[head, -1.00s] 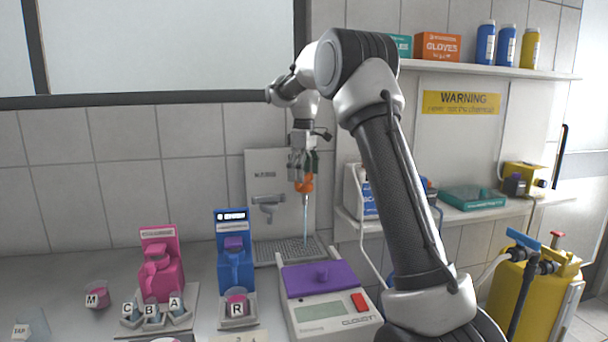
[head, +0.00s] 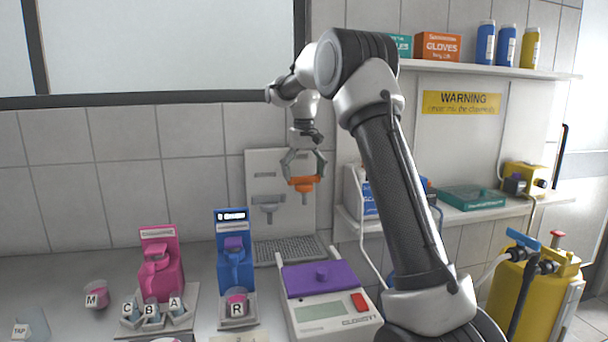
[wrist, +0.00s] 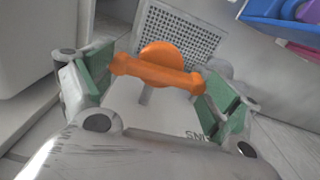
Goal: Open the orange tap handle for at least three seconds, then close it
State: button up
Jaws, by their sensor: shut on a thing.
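The orange tap handle (head: 304,184) sits on the right tap of the white wall panel (head: 262,165) and lies crosswise. In the wrist view the orange handle (wrist: 158,72) spans the gap between the green finger pads. My gripper (head: 303,179) points down at it, with its fingers shut on the handle's two ends; the wrist view shows my gripper (wrist: 157,86) from above. No water shows below the tap spout (head: 305,200). The grated drain tray (head: 288,250) lies beneath, and its grate (wrist: 180,32) shows in the wrist view.
A grey tap (head: 268,206) is left of the orange one. A blue dispenser (head: 235,262), a pink dispenser (head: 160,268) and a purple-lidded balance (head: 325,305) stand on the bench in front. A shelf with a white-and-blue box (head: 361,190) is close on the right.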

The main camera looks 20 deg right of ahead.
jog(key=shift+m, duration=1.1)
jog(key=o, duration=0.8)
jog(key=shift+r, duration=0.1)
notch_tip(320, 180, up, 12)
jog(key=shift+f, duration=0.1)
